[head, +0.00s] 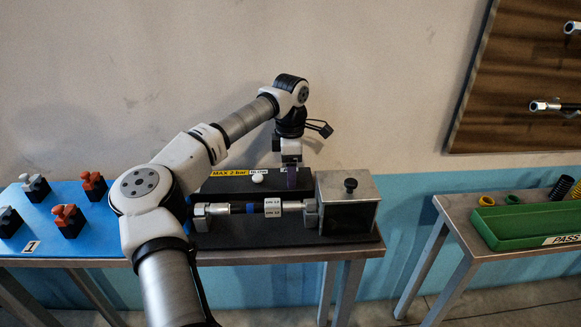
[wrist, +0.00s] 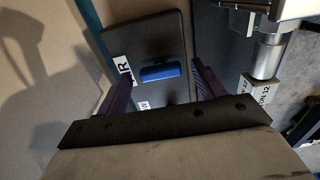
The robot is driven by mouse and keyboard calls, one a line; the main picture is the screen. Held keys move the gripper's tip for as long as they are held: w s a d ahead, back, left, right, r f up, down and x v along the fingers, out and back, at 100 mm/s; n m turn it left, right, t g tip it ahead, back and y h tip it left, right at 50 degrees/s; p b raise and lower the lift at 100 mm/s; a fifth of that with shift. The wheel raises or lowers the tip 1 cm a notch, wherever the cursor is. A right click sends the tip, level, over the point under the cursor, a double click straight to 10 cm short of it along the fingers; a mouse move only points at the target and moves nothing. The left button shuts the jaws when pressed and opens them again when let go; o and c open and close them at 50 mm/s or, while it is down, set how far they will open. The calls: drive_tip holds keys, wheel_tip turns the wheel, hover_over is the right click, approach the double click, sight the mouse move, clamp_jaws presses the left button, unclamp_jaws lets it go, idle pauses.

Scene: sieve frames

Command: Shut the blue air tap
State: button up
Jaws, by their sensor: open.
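The blue air tap (wrist: 160,72) shows in the wrist view as a short bar lying across a dark panel (wrist: 148,40), beside a white label ending in "R". My gripper (head: 291,178) is open above the right part of the black panel in the head view. In the wrist view its purple fingers stand either side of the tap, one off each end of the bar, with gaps visible. I cannot tell how far the fingertips are above the panel. In the head view the gripper hides the tap.
A white knob (head: 258,178) sits left of my gripper on the panel. A metal box (head: 346,187) with a black knob stands close on the right. A pipe fitting (head: 250,208) runs in front. A blue board (head: 95,215) with clamps lies left; a green tray (head: 510,228) stands on another table.

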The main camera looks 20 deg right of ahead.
drive_tip(key=shift+f, duration=0.15)
drive_tip(key=c, duration=1)
drive_tip(key=shift+n, duration=0.4)
drive_tip(key=n, duration=0.3)
drive_tip(key=shift+n, duration=0.3)
drive_tip(key=n, duration=0.4)
drive_tip(key=shift+n, duration=0.3)
drive_tip(key=n, duration=0.4)
drive_tip(key=shift+n+b, duration=0.3)
drive_tip(key=shift+b, duration=0.1)
drive_tip(key=shift+n, duration=2.1)
